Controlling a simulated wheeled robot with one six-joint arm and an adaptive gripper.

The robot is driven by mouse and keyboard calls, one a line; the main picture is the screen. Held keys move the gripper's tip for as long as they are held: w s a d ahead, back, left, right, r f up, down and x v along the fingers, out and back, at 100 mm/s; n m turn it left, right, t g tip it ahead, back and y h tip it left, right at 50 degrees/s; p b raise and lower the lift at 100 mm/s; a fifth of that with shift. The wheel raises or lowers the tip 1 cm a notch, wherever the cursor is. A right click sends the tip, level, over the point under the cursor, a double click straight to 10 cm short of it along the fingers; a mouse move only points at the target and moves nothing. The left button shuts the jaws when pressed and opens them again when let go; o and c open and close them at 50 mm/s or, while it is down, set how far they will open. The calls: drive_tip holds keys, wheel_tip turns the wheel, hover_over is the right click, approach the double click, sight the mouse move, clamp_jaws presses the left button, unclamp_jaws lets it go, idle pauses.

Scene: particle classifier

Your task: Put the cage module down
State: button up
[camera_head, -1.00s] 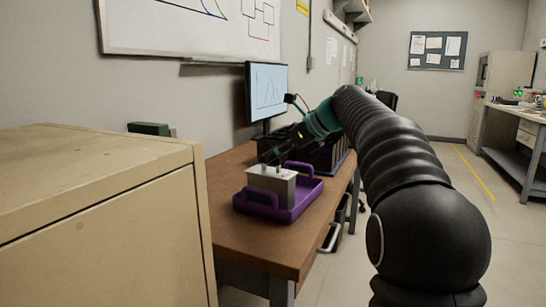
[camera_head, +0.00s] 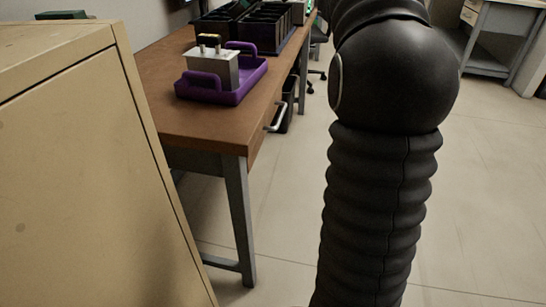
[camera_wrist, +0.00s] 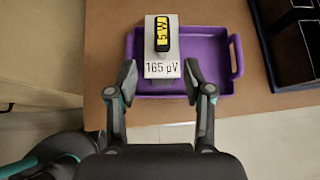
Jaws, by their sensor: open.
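The cage module (camera_head: 213,71) is a light metal box with small posts and a yellow-and-black piece on top. It sits upright in a purple tray (camera_head: 254,82) with two raised handles. The gripper is out of the head view.
The tray stands on a brown wooden table (camera_head: 180,116), with a dark divided rack (camera_head: 262,30) behind it. A beige cabinet (camera_head: 95,170) stands close at the left. Floor is open at the right.

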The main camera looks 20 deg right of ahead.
drive_tip(key=s+a+f+n+g+h, duration=0.1)
drive_tip(key=s+a+f+n+h, duration=0.15)
drive_tip(key=s+f+n, duration=0.45)
drive_tip(key=s+a+f+n+h, duration=0.2)
drive_tip(key=s+a+f+n, duration=0.2)
drive_tip(key=s, duration=0.5)
drive_tip(key=s+f+n+h, duration=0.3)
drive_tip(key=s+f+n, duration=1.1)
drive_tip(key=s+f, duration=0.2)
drive_tip(key=shift+s+f+n, duration=0.35)
drive_tip(key=shift+s+n, duration=0.05)
drive_tip(key=shift+s, duration=0.2)
drive_tip(key=shift+d, duration=0.1)
